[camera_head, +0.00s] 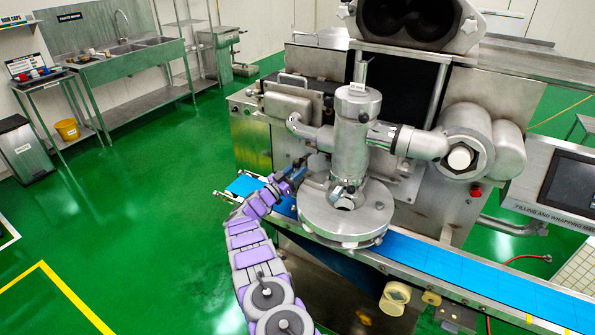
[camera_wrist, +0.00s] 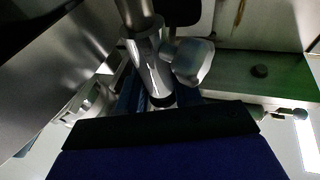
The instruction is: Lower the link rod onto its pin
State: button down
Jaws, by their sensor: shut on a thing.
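My gripper (camera_head: 298,168) is at the end of my purple and grey arm, just left of the machine's upright steel column in the head view. In the wrist view, the dark blue fingers (camera_wrist: 130,92) sit close around the lower end of a shiny metal cylinder, which I take to be the link rod (camera_wrist: 150,66). A rounded metal knob (camera_wrist: 190,62) is right beside it. In the head view the held part is too small and dark to make out. I cannot pick out the pin in either view.
The steel column (camera_head: 350,140) rises above a round steel housing (camera_head: 318,212), close to my gripper on the right. A blue conveyor belt (camera_head: 440,262) runs beneath the housing to the lower right. Green floor (camera_head: 150,220) is open at the left.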

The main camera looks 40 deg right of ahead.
jog(key=shift+w+a+f, duration=0.15)
jog(key=shift+f, duration=0.05)
jog(key=c, duration=1)
grip_release()
jog(key=shift+w+f, duration=0.1)
jog(key=shift+o, duration=0.8)
jog(key=p+v, duration=0.3)
jog(key=v, duration=1.4)
jog(key=shift+s+a, duration=0.2)
jog(key=shift+a, duration=0.1)
